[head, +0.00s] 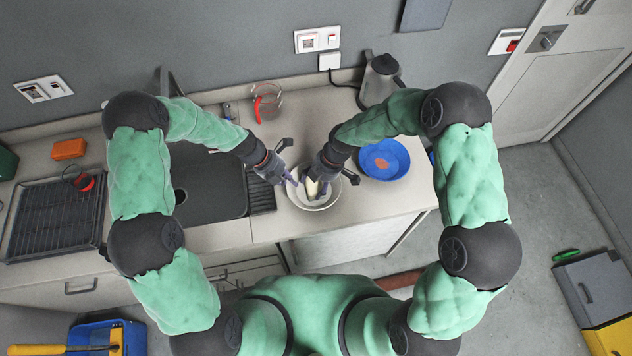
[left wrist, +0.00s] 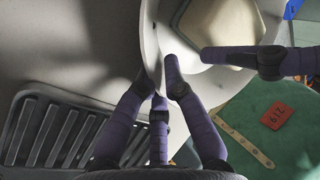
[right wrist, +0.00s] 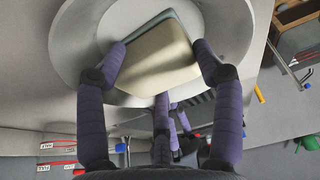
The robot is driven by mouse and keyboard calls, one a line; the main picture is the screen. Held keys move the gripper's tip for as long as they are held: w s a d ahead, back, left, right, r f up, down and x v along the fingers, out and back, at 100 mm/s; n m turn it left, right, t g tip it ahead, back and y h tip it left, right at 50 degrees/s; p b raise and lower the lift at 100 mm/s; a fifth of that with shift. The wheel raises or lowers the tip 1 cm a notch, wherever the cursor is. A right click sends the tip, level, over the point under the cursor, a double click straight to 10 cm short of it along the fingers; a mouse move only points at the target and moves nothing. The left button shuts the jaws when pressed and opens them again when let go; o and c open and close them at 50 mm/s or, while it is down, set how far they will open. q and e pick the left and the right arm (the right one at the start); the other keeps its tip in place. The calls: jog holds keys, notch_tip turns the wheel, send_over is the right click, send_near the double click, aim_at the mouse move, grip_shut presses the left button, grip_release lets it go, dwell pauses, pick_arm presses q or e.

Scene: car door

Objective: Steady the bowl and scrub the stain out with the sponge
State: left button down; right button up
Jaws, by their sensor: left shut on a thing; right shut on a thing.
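A white bowl (head: 300,203) stands on the counter right of the sink. My left gripper (head: 290,178) is shut on the bowl's left rim; in the left wrist view its purple fingers (left wrist: 160,80) straddle the bowl wall (left wrist: 152,40). A cream sponge (head: 313,187) with a grey-green layer is inside the bowl. My right gripper (head: 320,184) is shut on the sponge; in the right wrist view its fingers (right wrist: 160,62) press the two sides of the sponge (right wrist: 152,58). I see no stain; the sponge and fingers cover part of the bowl's inside.
A blue dish (head: 402,160) with an orange-brown patch sits just right of the bowl. A kettle (head: 379,80) and a glass jug (head: 268,102) stand behind. The dark sink (head: 212,188) and its ribbed drainer (head: 260,192) lie left. The counter's front edge is close to the bowl.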

jog(key=shift+d, duration=0.15)
jog(key=shift+w+d, duration=0.1)
jog(key=shift+d, duration=0.15)
jog(key=shift+a, duration=0.15)
jog(key=shift+s+a, duration=0.25)
jog(key=shift+a, duration=0.45)
jog(key=shift+w+d, duration=0.2)
jog(key=shift+d, duration=0.65)
jog(key=shift+a, duration=0.1)
jog(key=shift+s+a, duration=0.25)
jog(key=shift+a, duration=0.5)
jog(key=shift+d, duration=0.15)
